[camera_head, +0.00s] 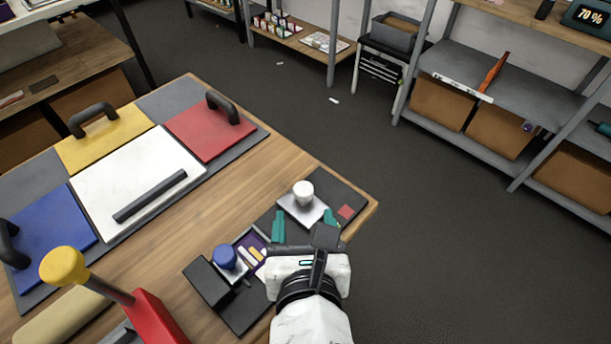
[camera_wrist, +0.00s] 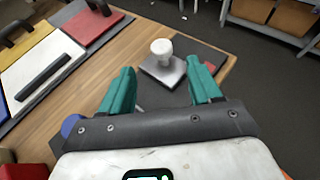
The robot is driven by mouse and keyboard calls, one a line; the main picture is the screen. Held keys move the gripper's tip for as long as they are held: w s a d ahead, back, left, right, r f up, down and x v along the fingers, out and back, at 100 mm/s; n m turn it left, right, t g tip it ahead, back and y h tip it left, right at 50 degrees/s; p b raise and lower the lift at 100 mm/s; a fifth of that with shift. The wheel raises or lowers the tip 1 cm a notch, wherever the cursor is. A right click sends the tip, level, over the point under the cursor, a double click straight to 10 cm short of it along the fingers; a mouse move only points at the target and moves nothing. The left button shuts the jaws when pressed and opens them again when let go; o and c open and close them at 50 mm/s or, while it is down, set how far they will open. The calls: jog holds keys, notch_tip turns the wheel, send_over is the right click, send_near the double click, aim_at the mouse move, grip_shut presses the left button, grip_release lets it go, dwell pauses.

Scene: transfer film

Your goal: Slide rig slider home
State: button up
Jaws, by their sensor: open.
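The rig is a dark base (camera_head: 345,190) near the table's right corner. Its slider, a light metal plate (camera_head: 291,208) with a white knob (camera_head: 303,193), sits on the base; in the wrist view the knob (camera_wrist: 161,50) stands up from the plate (camera_wrist: 160,75). A small red square (camera_head: 346,212) is on the base to the right of the plate. My gripper (camera_head: 304,222) is open, with teal fingers apart. In the wrist view the knob appears beyond and between the fingertips (camera_wrist: 162,82), with no contact visible.
A dark tray (camera_head: 240,320) with a blue knob (camera_head: 225,256) and small bars lies left of my gripper. A red block with a yellow-knobbed lever (camera_head: 64,266) stands at front left. A board with coloured panels (camera_head: 138,182) fills the table's left. Bare wood lies between.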

aim_at(303, 189)
jog(key=x, duration=1)
jog(key=shift+w+f+b, duration=0.1)
jog(key=shift+b, duration=0.2)
jog(key=shift+c, duration=0.4)
grip_shut()
